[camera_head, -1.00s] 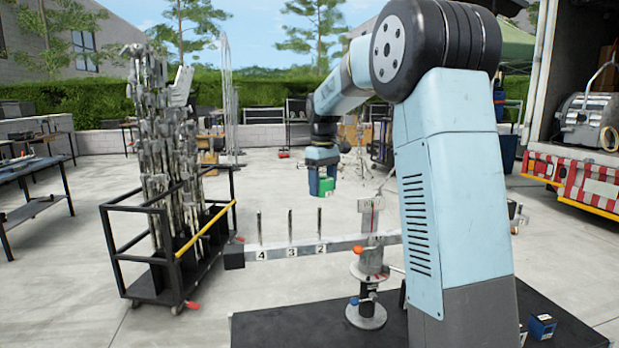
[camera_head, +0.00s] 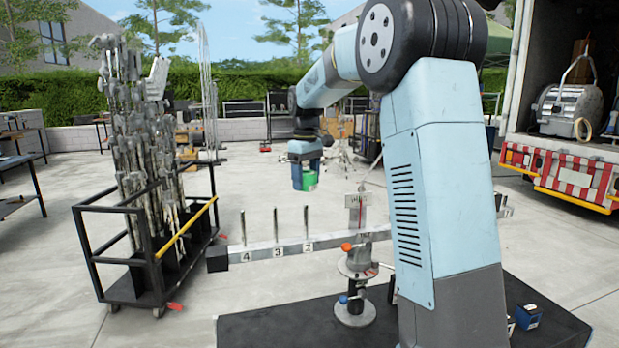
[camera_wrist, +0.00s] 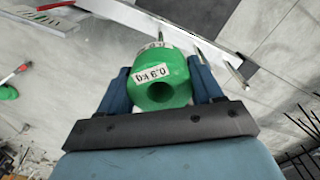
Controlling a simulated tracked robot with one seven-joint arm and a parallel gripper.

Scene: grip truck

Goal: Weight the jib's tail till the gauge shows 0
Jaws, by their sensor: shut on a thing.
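My gripper (camera_head: 305,178) is shut on a green weight (camera_wrist: 160,88), held in the air above and behind the jib in the head view. Its label seems to read 0.3 kg, upside details unclear. The jib (camera_head: 262,253) is a pale beam on a pivot stand (camera_head: 357,262), with a black block (camera_head: 217,258) at its left end. The beam slopes slightly down to the left. A pale gauge plate (camera_head: 357,212) stands above the pivot; its reading is too small to tell. The weight is apart from the pegs.
A black wheeled cart (camera_head: 150,280) of metal stands is at the left. A black mat (camera_head: 270,325) lies under the stand, with a blue box (camera_head: 528,316) at its right. A truck (camera_head: 570,170) stands at the right.

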